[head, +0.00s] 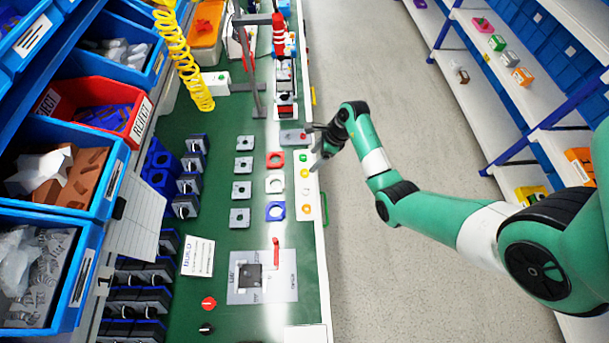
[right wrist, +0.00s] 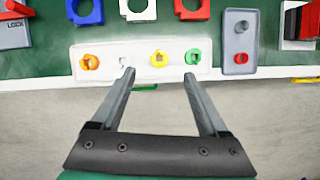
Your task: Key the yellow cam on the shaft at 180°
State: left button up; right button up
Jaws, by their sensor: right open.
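A white strip (head: 312,222) near the table's front edge holds several small cams in a row. In the right wrist view, a yellow cam (right wrist: 159,58) with a squarish opening lies between a white cam (right wrist: 124,61) and a green cam (right wrist: 193,57). An orange-yellow cam (right wrist: 90,62) sits at the strip's left end. My right gripper (right wrist: 158,73) is open and empty, its fingertips overlapping the strip's near edge in the picture, either side of the yellow cam. A grey plate (head: 283,290) carries a dark block (head: 250,277) and a red-handled part (head: 276,252). I cannot make out the shaft.
Red (head: 275,159), white (head: 275,183) and blue (head: 275,211) frames lie beside the strip. Bins (head: 75,235) line the left. The aisle floor (head: 400,110) is clear.

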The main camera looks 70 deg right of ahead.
aim_at(306, 172)
jog(key=b+x, duration=0.1)
jog(key=x, duration=0.2)
jog(key=shift+w+f, duration=0.1)
jog(key=shift+f, duration=0.15)
jog(key=b+x, duration=0.1)
jog(key=x, duration=0.2)
jog(key=b+x, duration=0.1)
jog(key=x, duration=0.1)
jog(key=shift+s+f+b, duration=0.1)
jog(key=shift+s+b, duration=0.25)
jog(key=shift+w+f, duration=0.1)
pick_arm(q)
notch_tip(306, 172, down, 4)
jog(key=shift+f, duration=0.2)
pick_arm(e)
grip_shut()
